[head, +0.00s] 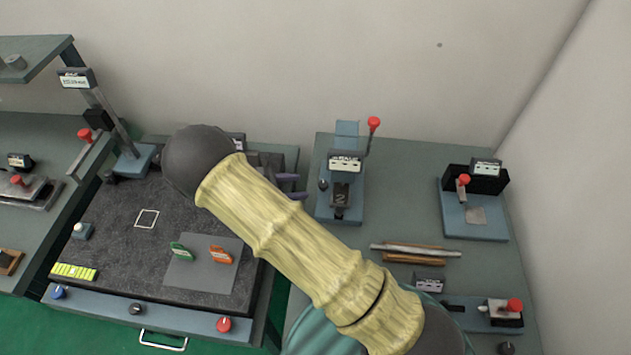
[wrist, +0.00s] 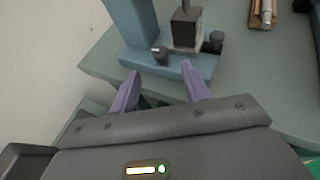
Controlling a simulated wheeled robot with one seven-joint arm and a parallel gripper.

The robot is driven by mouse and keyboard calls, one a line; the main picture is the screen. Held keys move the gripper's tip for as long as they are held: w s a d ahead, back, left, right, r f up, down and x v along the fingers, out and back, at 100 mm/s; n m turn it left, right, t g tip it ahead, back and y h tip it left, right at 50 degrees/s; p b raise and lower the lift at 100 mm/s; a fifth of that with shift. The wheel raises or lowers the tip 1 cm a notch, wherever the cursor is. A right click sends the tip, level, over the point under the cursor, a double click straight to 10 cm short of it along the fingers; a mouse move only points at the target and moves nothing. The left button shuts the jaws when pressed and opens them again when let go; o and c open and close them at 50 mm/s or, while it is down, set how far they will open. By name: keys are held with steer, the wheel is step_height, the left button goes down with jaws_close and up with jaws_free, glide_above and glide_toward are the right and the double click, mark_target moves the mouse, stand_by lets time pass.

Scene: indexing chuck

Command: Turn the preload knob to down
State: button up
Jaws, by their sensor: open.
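My gripper (head: 298,186) is open and empty, its two purple fingers pointing right toward a blue fixture (head: 352,205). A small dark knob (head: 323,184) sits on the fixture's left side. In the wrist view this knob (wrist: 160,56) lies just beyond and between the fingertips (wrist: 161,71), apart from them as far as I can tell. It has a pale mark on its top; which setting this marks cannot be read. A second dark knob (wrist: 216,41) is at the fixture's right end there. No label naming the preload knob is legible.
A red-tipped lever (head: 373,124) rises at the fixture's back right. A rod on a wooden rest (head: 415,252) lies to its right. The left bench's front has a blue knob (head: 58,292), a black knob (head: 135,309) and a red knob (head: 224,324). My arm hides part of both benches.

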mark_target(320, 184)
steer(key=p+x, duration=0.1)
steer(key=x, duration=0.5)
steer(key=shift+d+f, duration=0.15)
steer(key=shift+d, duration=0.2)
steer(key=shift+c, duration=0.2)
steer(key=c, duration=0.9)
steer(key=shift+w+a+m+g+b, duration=0.1)
steer(key=shift+w+m+g+b, duration=0.2)
steer(key=shift+m+g, duration=0.4)
steer(key=o, duration=0.9)
steer(key=shift+s, duration=0.1)
